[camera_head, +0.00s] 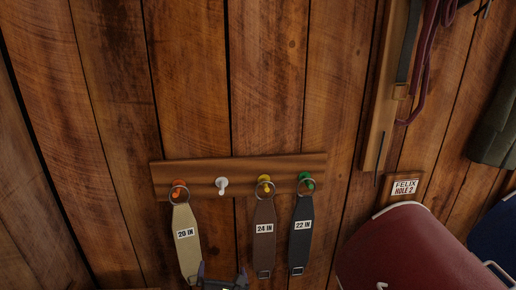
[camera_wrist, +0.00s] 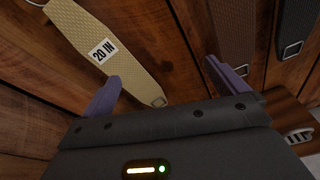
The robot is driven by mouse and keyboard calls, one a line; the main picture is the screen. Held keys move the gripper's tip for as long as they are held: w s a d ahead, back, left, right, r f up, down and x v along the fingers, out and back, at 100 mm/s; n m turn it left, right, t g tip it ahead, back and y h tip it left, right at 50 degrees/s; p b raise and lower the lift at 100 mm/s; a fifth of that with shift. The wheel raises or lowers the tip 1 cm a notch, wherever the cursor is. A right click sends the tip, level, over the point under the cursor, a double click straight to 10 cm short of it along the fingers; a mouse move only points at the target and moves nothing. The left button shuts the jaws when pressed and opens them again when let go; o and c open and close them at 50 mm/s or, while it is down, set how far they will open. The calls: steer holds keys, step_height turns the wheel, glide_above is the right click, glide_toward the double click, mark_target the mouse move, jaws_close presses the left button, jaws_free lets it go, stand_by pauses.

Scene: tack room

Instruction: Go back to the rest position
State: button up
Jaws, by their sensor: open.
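My gripper (camera_wrist: 165,88) is open and empty, its two purple fingers apart in front of the plank wall. In the head view, its dark top shows at the bottom edge (camera_head: 222,280), just right of the lower end of the tan strap. The tan strap (camera_head: 187,245), labelled 20 IN, hangs by a ring on the orange peg (camera_head: 179,187). It also shows in the wrist view (camera_wrist: 125,65), running between the fingers and up to the left. I cannot tell whether the left finger touches it.
A wooden rail (camera_head: 240,166) holds a bare white peg (camera_head: 221,184), a brown 24 IN strap (camera_head: 264,245) and a black 22 IN strap (camera_head: 301,245).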

steer(key=s+d+f+m+g+h+p, duration=0.25)
steer(key=d+m+g+h, duration=0.4)
steer(key=d+m, duration=1.1)
steer(key=s+d+r+m+g+y+p, duration=0.2)
steer(key=s+d+r+m+g, duration=0.1)
steer(key=s+r+m, duration=0.3)
steer(key=s+d+r+m+g+y+p, duration=0.1)
steer(key=s+d+r+m+g+p, duration=0.1)
steer(key=s+d+r+m, duration=0.4)
step_height(320, 180, up, 4)
steer(key=s+m+g, duration=0.1)
steer(key=m, duration=0.4)
steer(key=shift+s+d+y, duration=0.15)
steer(key=shift+s+y, duration=0.15)
steer(key=shift+y, duration=0.05)
